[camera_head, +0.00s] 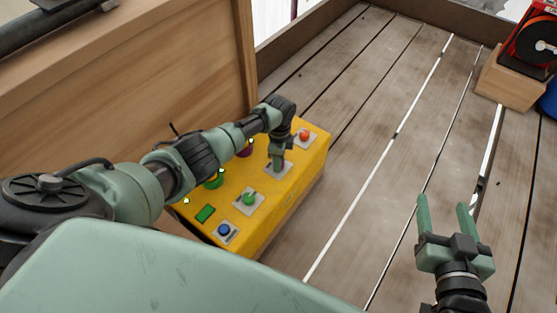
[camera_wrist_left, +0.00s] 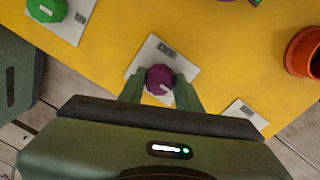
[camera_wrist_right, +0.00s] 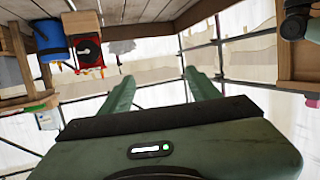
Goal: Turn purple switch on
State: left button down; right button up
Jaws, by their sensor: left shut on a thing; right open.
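The purple switch (camera_wrist_left: 157,77) is a faceted knob on a light square plate on the yellow control box (camera_head: 292,199). Its pale pointer mark is turned toward the lower right in the left wrist view. My left gripper (camera_wrist_left: 160,82) is shut on this knob, one finger on each side. In the head view the left gripper (camera_head: 277,163) reaches down onto the plate and hides the knob. My right gripper (camera_head: 443,203) is open and empty, above the plank floor, well right of the box.
A green knob (camera_head: 249,198), a blue knob (camera_head: 224,230) and a red knob (camera_head: 305,134) sit in the same row. A purple round fitting (camera_head: 245,151) lies behind my left arm. A wooden panel (camera_head: 130,90) stands behind the box.

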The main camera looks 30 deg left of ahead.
pick_arm(q)
jog(key=shift+d, duration=0.1)
dwell(0.3)
jog(key=c, duration=1)
grip_release()
jog(key=shift+r, duration=0.15)
notch_tip(320, 180, up, 4)
jog(key=shift+w+f+p, duration=0.1)
jog(key=shift+p, duration=1)
notch_tip(320, 180, up, 4)
jog(key=shift+w+f+p, duration=0.1)
jog(key=shift+f+p, duration=0.05)
jog(key=shift+p, duration=0.55)
pick_arm(e)
jog(key=s+d+f+g+h, duration=0.2)
jog(key=s+d+f+g, duration=0.3)
jog(key=s+f+g, duration=0.4)
jog(key=s+f, duration=0.2)
jog(key=s, duration=0.2)
jog(key=shift+m+h, duration=0.3)
jog(key=shift+f, duration=0.1)
